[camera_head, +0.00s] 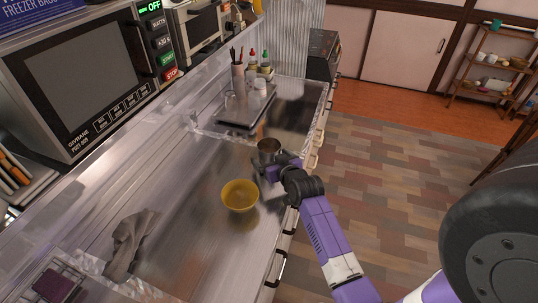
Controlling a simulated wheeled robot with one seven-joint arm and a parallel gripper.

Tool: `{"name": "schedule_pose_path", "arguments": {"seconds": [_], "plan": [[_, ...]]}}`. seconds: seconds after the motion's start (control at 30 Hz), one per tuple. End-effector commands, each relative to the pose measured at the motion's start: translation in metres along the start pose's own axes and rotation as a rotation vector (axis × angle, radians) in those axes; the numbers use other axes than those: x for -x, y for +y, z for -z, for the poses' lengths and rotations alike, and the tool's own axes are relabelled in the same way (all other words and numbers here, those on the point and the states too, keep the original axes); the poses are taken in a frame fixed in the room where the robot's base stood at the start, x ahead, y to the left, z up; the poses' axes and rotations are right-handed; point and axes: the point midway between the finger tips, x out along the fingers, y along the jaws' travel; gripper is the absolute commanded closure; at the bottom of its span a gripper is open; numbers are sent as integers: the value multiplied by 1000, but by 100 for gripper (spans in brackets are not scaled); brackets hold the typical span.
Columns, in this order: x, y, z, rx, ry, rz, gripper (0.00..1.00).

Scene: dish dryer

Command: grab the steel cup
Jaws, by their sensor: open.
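The steel cup (268,146) stands on the metal counter near its front edge, past the yellow bowl. Its dark round rim shows, and its lower part is partly hidden by my gripper. My gripper (262,163) is at the end of my purple arm, right at the near side of the cup. It is open. The fingers are small in this view, and I cannot tell whether they are around the cup or only beside it.
A yellow bowl (240,196) sits on the counter close to my gripper. A grey cloth (131,243) lies at the near left. A drying tray (240,121) with bottles and a utensil holder stands behind the cup. A microwave (85,75) is at the left.

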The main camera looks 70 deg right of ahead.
Motion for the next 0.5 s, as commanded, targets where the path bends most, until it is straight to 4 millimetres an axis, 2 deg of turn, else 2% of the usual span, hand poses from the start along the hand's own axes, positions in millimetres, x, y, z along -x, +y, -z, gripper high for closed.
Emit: {"name": "schedule_pose_path", "arguments": {"seconds": [0.17,0.43,0.5], "plan": [[-18,0,0,-1,1,-1,5],[-20,0,0,0,1,0,5],[-20,0,0,0,1,0,19]]}}
